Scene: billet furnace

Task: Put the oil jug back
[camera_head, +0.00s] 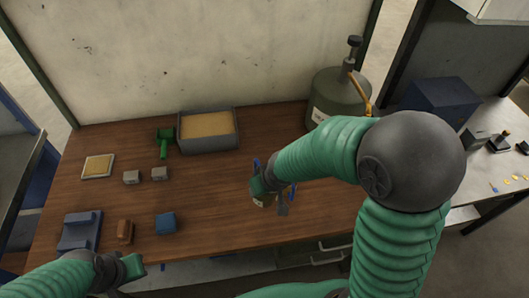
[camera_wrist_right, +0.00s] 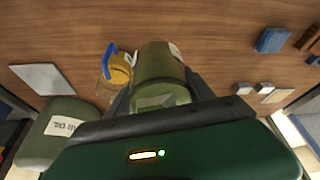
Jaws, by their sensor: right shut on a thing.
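My right gripper (camera_head: 262,186) is over the middle of the wooden bench, at the end of the arm from the right. In the right wrist view its dark fingers (camera_wrist_right: 164,98) are shut on an olive-green jug (camera_wrist_right: 160,70) with a pale label at its far end. In the head view the gripper hides most of the jug; I cannot tell whether it touches the bench. A large olive drum (camera_head: 339,92) stands at the back right; its label in the right wrist view (camera_wrist_right: 40,145) ends in "OIL". My left gripper (camera_head: 132,267) is low at the left front, its jaws unclear.
A grey tray (camera_head: 208,146) with tan filling and a green tool (camera_head: 164,142) are at the back. A blue block (camera_head: 166,223), brown piece (camera_head: 125,232) and grey blocks lie left. A yellow item with a blue handle (camera_wrist_right: 118,65) is beside the held jug. The bench's centre front is clear.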

